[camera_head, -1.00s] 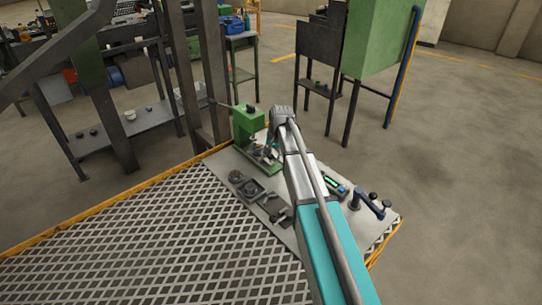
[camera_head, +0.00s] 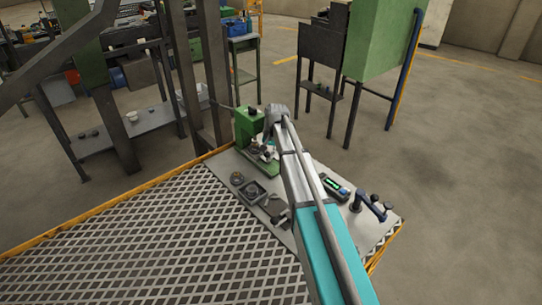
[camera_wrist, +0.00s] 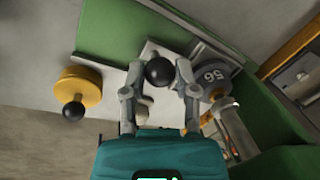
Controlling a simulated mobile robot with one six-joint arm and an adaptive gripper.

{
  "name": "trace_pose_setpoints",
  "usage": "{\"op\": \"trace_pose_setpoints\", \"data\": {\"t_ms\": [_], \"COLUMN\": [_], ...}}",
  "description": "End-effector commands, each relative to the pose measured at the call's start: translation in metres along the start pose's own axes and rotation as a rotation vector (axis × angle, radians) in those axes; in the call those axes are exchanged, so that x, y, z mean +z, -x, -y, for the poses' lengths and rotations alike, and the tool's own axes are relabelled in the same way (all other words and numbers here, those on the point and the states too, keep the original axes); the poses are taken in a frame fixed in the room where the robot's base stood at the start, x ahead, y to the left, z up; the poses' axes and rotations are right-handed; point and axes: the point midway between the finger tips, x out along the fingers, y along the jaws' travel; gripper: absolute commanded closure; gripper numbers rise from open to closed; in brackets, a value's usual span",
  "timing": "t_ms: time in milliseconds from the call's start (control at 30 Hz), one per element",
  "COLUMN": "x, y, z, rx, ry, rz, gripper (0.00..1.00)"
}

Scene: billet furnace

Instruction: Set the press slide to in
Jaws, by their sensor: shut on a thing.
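The green press (camera_head: 248,124) stands at the far corner of the bench, beyond my arm. In the wrist view its green body (camera_wrist: 110,30) runs along the top, with the pale grey slide plate (camera_wrist: 150,50) against it. A black ball knob (camera_wrist: 159,71) sits on the slide, between my fingertips. My gripper (camera_wrist: 159,80) is shut on this knob, one finger on each side. In the head view my gripper (camera_head: 267,150) is small and partly hidden by my wrist, low in front of the press. The slide's exact position along the press cannot be told.
Nearer on the bench are a dark square fixture (camera_head: 251,192), a device with a green display (camera_head: 334,186) and a blue clamp (camera_head: 370,207).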

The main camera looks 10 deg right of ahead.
Motion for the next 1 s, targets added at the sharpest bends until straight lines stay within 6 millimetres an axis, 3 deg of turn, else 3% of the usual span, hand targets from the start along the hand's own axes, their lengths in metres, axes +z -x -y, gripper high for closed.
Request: {"op": "trace_pose_setpoints", "data": {"t_ms": [233,267,433,1000], "x": [-0.0026,-0.0028,-0.0026,0.0017], "y": [-0.0006,-0.0006,-0.0005,0.0006], "z": [0.0052,0.0053,0.0048,-0.0015], "rx": [-0.011,-0.012,-0.01,-0.007], "ry": [0.001,0.001,0.001,0.0], "rz": [-0.005,-0.006,-0.005,-0.004], "gripper": [1.0,0.59,0.28,0.27]}}
